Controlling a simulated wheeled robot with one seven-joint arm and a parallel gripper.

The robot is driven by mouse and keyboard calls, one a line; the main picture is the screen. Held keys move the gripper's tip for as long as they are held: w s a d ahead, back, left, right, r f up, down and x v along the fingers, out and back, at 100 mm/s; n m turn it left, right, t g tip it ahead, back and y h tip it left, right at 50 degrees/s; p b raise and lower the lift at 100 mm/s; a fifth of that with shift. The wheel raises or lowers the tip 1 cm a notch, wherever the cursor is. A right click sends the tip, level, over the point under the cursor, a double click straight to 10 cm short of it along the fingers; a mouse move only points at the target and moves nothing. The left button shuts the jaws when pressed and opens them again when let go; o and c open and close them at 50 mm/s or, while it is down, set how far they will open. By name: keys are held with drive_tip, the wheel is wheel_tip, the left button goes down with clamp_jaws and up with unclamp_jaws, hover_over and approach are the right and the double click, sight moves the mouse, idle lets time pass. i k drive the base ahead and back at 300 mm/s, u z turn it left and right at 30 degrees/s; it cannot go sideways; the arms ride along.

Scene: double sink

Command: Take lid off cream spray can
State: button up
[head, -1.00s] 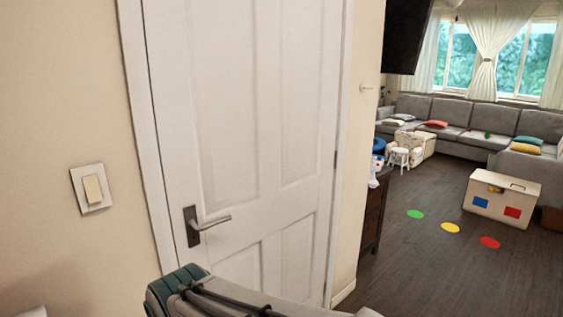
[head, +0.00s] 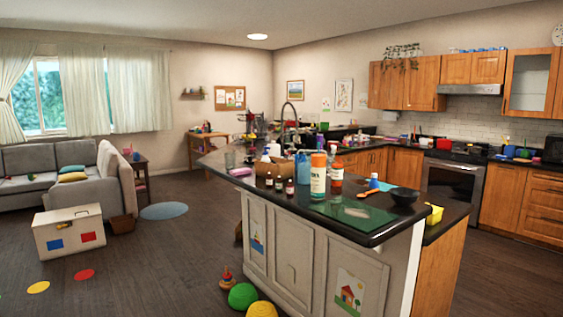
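A tall white can with an orange-red top (head: 318,176) stands upright near the front edge of the dark island counter (head: 375,226). It may be the cream spray can, but its label is too small to read. Its top looks closed, and I cannot tell where a lid meets the body. An orange and white bottle (head: 336,176) stands just behind it to the right. My gripper is not in view.
Small dark bottles (head: 290,187), a blue bottle (head: 302,166), an orange spoon (head: 377,190) and a dark bowl (head: 404,196) share the counter. Open floor (head: 165,260) lies to the left.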

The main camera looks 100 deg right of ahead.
sight(318, 160)
drive_tip(key=z, duration=3.4)
drive_tip(key=i, duration=1.2)
